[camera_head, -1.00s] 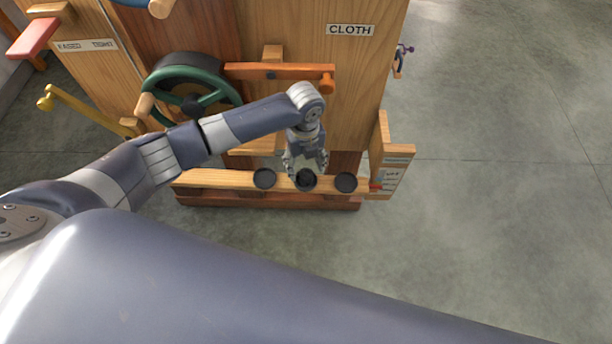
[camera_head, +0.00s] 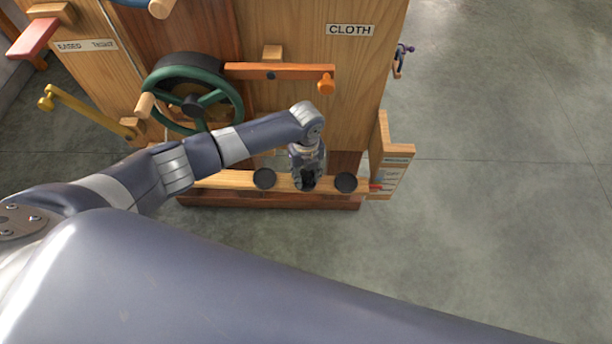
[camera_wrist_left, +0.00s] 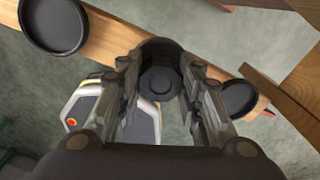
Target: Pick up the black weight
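The black weight (camera_wrist_left: 160,82) is round and dark. In the left wrist view it sits between the two fingers of my left gripper (camera_wrist_left: 162,85), which appear to touch its sides. In the head view my left gripper (camera_head: 307,184) is drawn in narrow over the middle position of a wooden rail (camera_head: 232,180) and largely hides the weight. I cannot tell whether the weight still touches the rail. My right gripper is not in view.
Round black discs lie on the rail to the left (camera_head: 264,178) and right (camera_head: 345,183) of my gripper. Behind stands a wooden cabinet with a green wheel (camera_head: 237,105) and an orange lever (camera_head: 290,72). A labelled wooden panel (camera_head: 398,160) closes the rail's right end. Open floor lies right.

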